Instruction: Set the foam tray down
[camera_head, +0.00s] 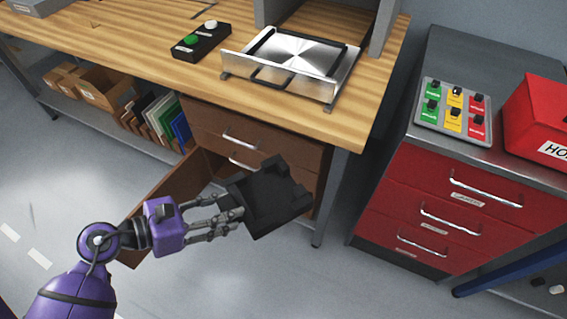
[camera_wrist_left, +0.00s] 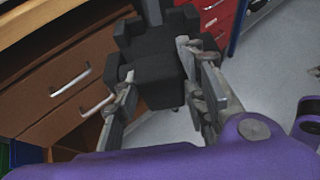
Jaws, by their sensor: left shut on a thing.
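The foam tray (camera_head: 268,196) is a dark, blocky piece with raised parts along its edges. My left gripper (camera_head: 238,206) is shut on its near side and holds it tilted in the air, in front of the workbench drawers. In the left wrist view the foam tray (camera_wrist_left: 155,70) sits between the two fingers of the left gripper (camera_wrist_left: 165,90). The fingers cover part of its sides. My right gripper is in neither view.
The wooden workbench (camera_head: 110,50) bears a metal fixture (camera_head: 292,52) and a black button box (camera_head: 201,40). An open drawer (camera_head: 165,195) juts out behind my left gripper. A red drawer cabinet (camera_head: 440,205) stands at right, with clear floor (camera_head: 290,285) in front.

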